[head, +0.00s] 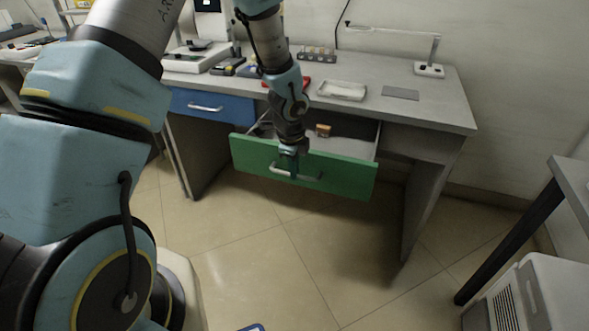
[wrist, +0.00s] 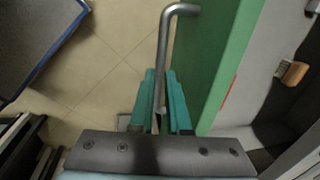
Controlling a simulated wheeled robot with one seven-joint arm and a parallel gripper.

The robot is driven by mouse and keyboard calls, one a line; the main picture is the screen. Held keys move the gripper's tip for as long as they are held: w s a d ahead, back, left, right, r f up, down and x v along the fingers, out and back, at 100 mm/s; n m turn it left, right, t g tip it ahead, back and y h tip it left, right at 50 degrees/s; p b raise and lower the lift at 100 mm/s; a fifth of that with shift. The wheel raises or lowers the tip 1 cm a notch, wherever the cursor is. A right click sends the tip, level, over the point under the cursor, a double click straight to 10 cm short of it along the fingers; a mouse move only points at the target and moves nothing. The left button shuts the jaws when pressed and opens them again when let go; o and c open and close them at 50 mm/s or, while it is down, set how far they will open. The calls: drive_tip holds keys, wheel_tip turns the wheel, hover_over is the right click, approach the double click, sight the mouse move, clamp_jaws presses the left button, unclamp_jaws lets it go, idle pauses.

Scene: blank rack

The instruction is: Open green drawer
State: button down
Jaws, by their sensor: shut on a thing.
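The green drawer (head: 340,176) stands pulled out from under the desk, and its inside shows behind the green front. Its front also fills the upper middle of the wrist view (wrist: 205,55). The metal bar handle (head: 277,171) is on the front's outer face; in the wrist view the handle (wrist: 168,45) runs down between my fingers. My gripper (head: 290,166) is at the handle with its teal fingers (wrist: 162,92) shut on it. A small orange-brown block (head: 323,130) lies inside the drawer, and it also shows in the wrist view (wrist: 293,73).
A blue drawer (head: 212,106) left of the green one is closed. The grey desk top (head: 440,105) holds a white tray (head: 341,91), a lamp and tools. A white cabinet (head: 530,295) stands at lower right. The floor (head: 290,270) before the drawer is clear.

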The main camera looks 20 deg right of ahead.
drive_tip(key=c, duration=0.9)
unclamp_jaws()
drive_tip(key=r, duration=0.3)
drive_tip(key=s+a+r, duration=0.1)
drive_tip(key=r, duration=0.6)
drive_tip(key=shift+s+a+r, duration=0.2)
drive_tip(key=shift+r, duration=0.1)
drive_tip(key=w+a+r+n+y+p, duration=0.1)
drive_tip(key=a+r+n, duration=0.2)
drive_tip(key=a+n, duration=0.45)
drive_tip(key=w+a+r+n+p, duration=0.1)
drive_tip(key=a+r+n, duration=0.25)
drive_tip(key=a, duration=0.65)
drive_tip(key=s+a+r+n, duration=0.1)
drive_tip(key=s+a+n, duration=0.1)
drive_tip(key=a+n, duration=0.2)
drive_tip(key=s+a+r+n, duration=0.1)
drive_tip(key=a+n, duration=0.3)
drive_tip(key=n, duration=0.1)
drive_tip(key=s+a+r+n, duration=0.1)
drive_tip(key=s+a+n, duration=0.1)
drive_tip(key=a+n, duration=0.3)
drive_tip(key=shift+s+a+r, duration=0.1)
drive_tip(key=shift+s+r, duration=0.05)
drive_tip(key=shift+s, duration=0.2)
